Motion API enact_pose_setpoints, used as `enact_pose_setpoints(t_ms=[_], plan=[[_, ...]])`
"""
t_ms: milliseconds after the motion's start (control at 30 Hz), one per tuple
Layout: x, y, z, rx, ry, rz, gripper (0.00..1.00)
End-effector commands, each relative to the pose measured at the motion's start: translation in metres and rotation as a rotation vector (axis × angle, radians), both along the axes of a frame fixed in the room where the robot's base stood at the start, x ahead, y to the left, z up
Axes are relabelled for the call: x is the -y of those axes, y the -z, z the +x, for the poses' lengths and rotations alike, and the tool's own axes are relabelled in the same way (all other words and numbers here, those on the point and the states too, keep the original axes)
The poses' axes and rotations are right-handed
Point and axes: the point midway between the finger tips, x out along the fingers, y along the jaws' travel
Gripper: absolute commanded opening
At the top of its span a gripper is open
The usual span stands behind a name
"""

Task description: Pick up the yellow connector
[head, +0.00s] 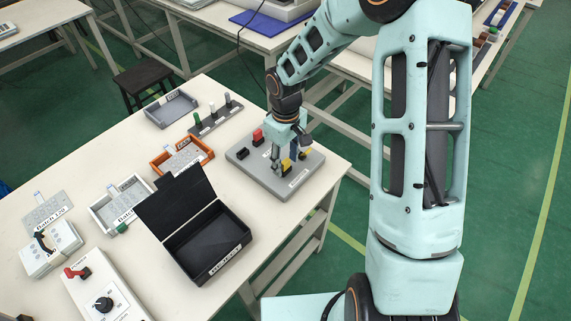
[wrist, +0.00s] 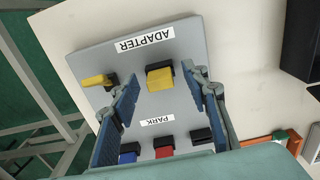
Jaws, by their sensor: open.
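A yellow connector (wrist: 160,79) stands in a black holder beside the ADAPTER label (wrist: 144,41) on a grey board (wrist: 190,110). My gripper (wrist: 162,82) is open, with one blue-padded finger on each side of the yellow connector in the wrist view and gaps visible on both sides. In the head view, my gripper (head: 285,152) is low over the grey board (head: 247,172), and a yellow piece (head: 286,165) shows by its fingers. A second, slimmer yellow piece (wrist: 97,80) sits in a black holder outside the left finger.
By the PARK label (wrist: 157,121) are a blue piece (wrist: 128,157) and a red piece (wrist: 164,152), close to my fingers. An open black box (head: 207,240), an orange tray (head: 158,168) and a rack (head: 215,122) of upright pieces stand nearby on the table.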

Motion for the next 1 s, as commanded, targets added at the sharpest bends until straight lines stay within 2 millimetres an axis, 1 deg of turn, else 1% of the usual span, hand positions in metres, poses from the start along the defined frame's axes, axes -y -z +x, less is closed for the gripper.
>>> enact_pose_setpoints(t_ms=[67, 267, 500, 567, 600, 867, 1000], plan=[[-0.0003, 0.0040, -0.0004, -0.001, -0.001, 0.000, 0.42], [-0.0002, 0.0040, -0.0001, 0.000, 0.000, 0.000, 0.42], [-0.0001, 0.0037, 0.0000, 0.000, 0.000, 0.000, 0.16], [-0.0001, 0.0037, 0.0000, 0.000, 0.000, 0.000, 0.09], [-0.0001, 0.0037, 0.0000, 0.000, 0.000, 0.000, 0.08], [-0.0001, 0.0026, 0.0001, 0.001, 0.000, 0.000, 0.08], [0.0000, -0.0045, 0.0010, 0.003, 0.000, 0.000, 0.08]])
